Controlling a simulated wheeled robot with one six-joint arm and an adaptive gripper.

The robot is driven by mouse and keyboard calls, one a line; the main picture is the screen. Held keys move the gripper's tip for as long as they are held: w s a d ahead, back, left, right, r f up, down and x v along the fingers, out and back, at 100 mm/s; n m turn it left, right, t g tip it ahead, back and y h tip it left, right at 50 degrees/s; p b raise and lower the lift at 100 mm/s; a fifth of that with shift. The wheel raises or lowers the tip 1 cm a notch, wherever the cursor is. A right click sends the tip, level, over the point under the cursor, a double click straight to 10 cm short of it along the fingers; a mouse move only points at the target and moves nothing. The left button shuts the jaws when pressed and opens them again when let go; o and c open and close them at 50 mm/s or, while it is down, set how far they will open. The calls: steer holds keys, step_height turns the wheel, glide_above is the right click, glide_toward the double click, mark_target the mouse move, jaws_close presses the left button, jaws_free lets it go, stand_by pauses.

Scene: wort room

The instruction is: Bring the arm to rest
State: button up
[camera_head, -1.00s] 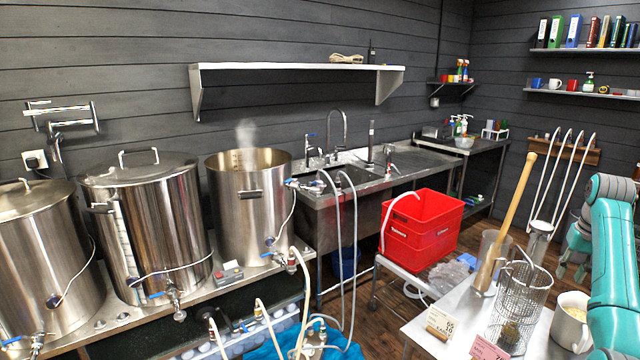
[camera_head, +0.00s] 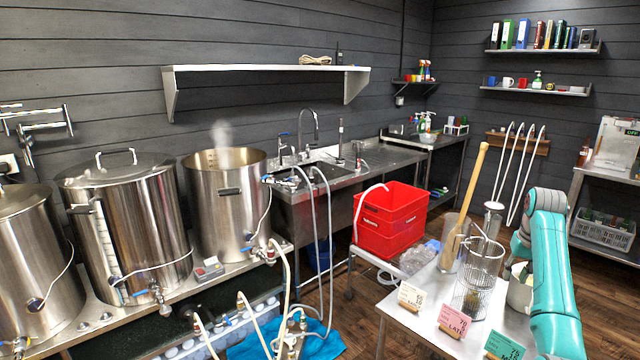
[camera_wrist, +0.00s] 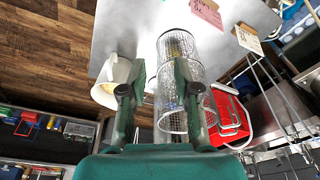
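My gripper (camera_wrist: 160,68) is in the wrist view, with its two dark green fingers apart and nothing held between them. My teal arm (camera_head: 552,275) rises at the right of the head view; the gripper itself is mostly hidden there. Beyond the fingers in the wrist view are a clear cylinder (camera_wrist: 172,122) and a wire mesh basket (camera_wrist: 178,45). A white jug (camera_wrist: 108,92) stands to their left. In the head view the mesh basket (camera_head: 474,300) is on the table, left of my arm, and the jug (camera_head: 517,292) is partly hidden by the arm.
The steel table (camera_head: 400,320) holds pink, white and green cards and a wooden paddle (camera_head: 470,200). A red crate (camera_head: 390,222) stands behind it on a trolley. Steel kettles (camera_head: 135,230) with hoses line the left. A shelf unit (camera_head: 605,245) stands at right; wooden floor (camera_head: 590,300) shows before it.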

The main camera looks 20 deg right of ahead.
steer(key=a+f+t, duration=0.1)
steer(key=a+f, duration=0.4)
steer(key=f, duration=0.3)
steer(key=w+a+f+n+t+h, duration=0.1)
steer(key=a+f, duration=0.4)
steer(key=f, duration=0.3)
steer(key=a+f, duration=0.5)
steer(key=f, duration=0.4)
steer(key=s+a+f+n+t+h, duration=0.1)
steer(key=s+a+f+t, duration=0.1)
steer(key=s+a+f, duration=0.55)
steer(key=s+a+f+n+t, duration=0.1)
steer(key=s+a+f, duration=0.3)
steer(key=a, duration=0.6)
steer(key=s+a+r+n+t, duration=0.1)
steer(key=s+a+t, duration=0.1)
steer(key=s+a, duration=0.65)
steer(key=s+a+r+n+t, duration=0.15)
steer(key=s+a, duration=0.45)
steer(key=s, duration=0.6)
steer(key=s+a+r+n+t+y, duration=0.1)
steer(key=s+a+r+t, duration=0.1)
steer(key=s+r, duration=0.6)
steer(key=s+a+r+n+t+y, duration=0.1)
steer(key=s+a+r, duration=0.3)
steer(key=s+r, duration=0.4)
step_height(320, 180, up, 5)
steer(key=shift+s+a+r+t+y, duration=0.25)
steer(key=shift+t+y, duration=0.25)
steer(key=shift+t, duration=0.25)
